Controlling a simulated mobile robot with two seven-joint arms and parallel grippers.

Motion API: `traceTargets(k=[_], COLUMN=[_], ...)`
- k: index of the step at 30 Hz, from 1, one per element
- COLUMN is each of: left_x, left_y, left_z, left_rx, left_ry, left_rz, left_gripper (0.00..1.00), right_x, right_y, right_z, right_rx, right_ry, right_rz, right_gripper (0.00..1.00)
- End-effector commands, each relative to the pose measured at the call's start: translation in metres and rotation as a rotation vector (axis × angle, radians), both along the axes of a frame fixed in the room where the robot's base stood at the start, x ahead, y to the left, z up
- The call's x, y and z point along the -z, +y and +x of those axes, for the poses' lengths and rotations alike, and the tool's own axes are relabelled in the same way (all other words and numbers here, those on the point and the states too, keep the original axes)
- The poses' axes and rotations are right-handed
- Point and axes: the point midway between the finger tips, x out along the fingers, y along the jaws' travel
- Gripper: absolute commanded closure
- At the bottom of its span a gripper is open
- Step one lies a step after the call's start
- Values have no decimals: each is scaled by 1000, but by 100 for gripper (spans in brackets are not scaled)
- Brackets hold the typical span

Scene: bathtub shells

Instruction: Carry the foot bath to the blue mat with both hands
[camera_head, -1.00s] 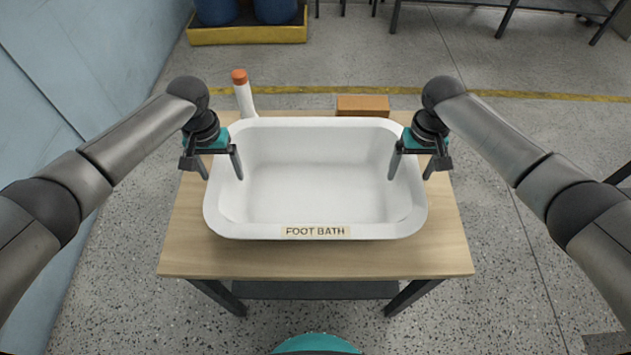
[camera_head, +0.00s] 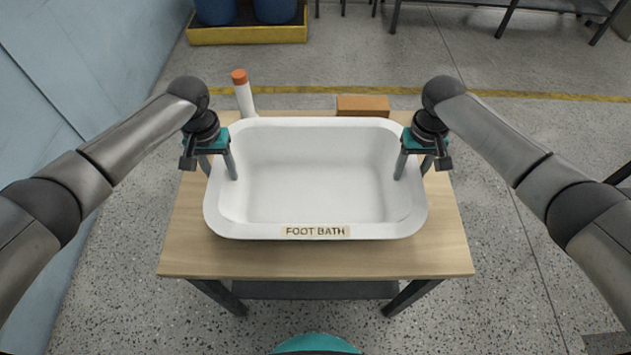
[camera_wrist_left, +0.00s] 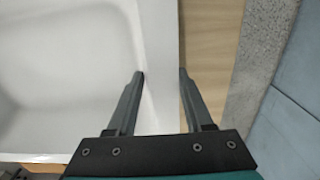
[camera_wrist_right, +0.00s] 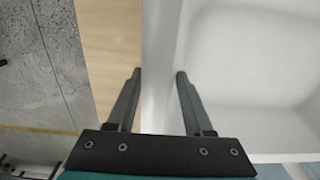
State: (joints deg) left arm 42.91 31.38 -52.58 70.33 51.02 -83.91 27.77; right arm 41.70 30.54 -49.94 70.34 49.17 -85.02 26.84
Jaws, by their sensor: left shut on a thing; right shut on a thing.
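The white foot bath (camera_head: 315,190) rests on the wooden table, its "FOOT BATH" label facing me. It is empty. My left gripper (camera_head: 220,170) is shut on its left rim, one finger inside the tub and one outside; the rim shows between the fingers in the left wrist view (camera_wrist_left: 161,85). My right gripper (camera_head: 412,170) is shut on the right rim the same way, and the rim also shows between the fingers in the right wrist view (camera_wrist_right: 158,85). I see no blue mat in these views.
The table (camera_head: 315,262) has a bare strip in front of the tub. A white bottle with an orange cap (camera_head: 244,95) and a brown box (camera_head: 362,105) stand behind the tub. Blue barrels (camera_head: 275,10) in a yellow tray are at the back. A blue wall (camera_head: 80,80) runs along the left.

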Motion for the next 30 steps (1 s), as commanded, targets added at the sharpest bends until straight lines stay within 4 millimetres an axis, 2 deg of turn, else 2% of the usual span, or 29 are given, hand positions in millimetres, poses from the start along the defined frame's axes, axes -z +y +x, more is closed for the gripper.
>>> traceTargets(k=[22,30], left_x=[-2,-12], left_y=[0,1], left_z=[1,1], left_rx=[0,0], left_ry=[-4,-3], left_rz=[2,3], left_gripper=[100,100], right_x=[-2,-12], right_y=[-1,-1], right_z=[1,1], right_rx=[0,0], right_ry=[-3,-3], right_rz=[-2,-3], right_gripper=[100,100])
